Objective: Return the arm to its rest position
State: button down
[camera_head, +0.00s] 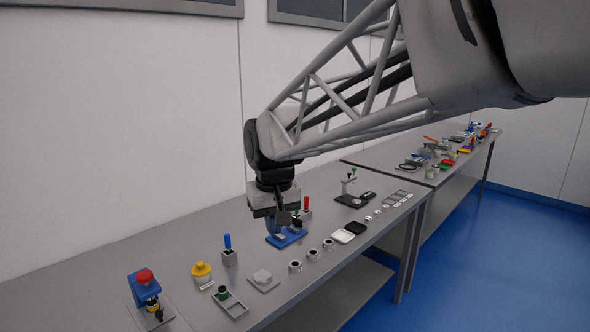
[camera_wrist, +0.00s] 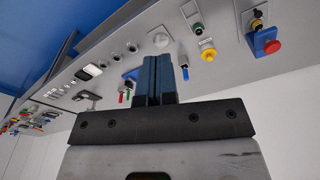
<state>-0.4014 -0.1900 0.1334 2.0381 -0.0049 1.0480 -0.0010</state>
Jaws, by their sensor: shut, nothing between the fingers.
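My gripper (camera_head: 283,222) hangs from the lattice arm above the grey bench, over the area of a blue fixture (camera_head: 287,238). In the wrist view my gripper (camera_wrist: 157,62) shows its two dark fingers side by side, shut, with nothing between them. From the head view I cannot tell the exact height of the fingertips above the blue fixture, which they partly hide.
The bench (camera_head: 190,240) holds a blue block with a red knob (camera_head: 145,288), a yellow-capped part (camera_head: 201,272), a blue-handled tool in a holder (camera_head: 229,250), a green-topped stand (camera_head: 350,190) and black and white trays (camera_head: 344,236). A second cluttered bench stands behind. The wall is close along the left.

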jog(key=s+d+f+m, duration=0.2)
jog(key=s+d+f, duration=0.2)
jog(key=s+d, duration=0.7)
jog(key=s+d+f+m+t, duration=0.1)
jog(key=s+d+f+m, duration=0.1)
jog(key=s+d, duration=1)
jog(key=shift+s+f+m+h, duration=0.3)
jog(key=shift+s+f+m, duration=0.1)
jog(key=shift+f, duration=0.45)
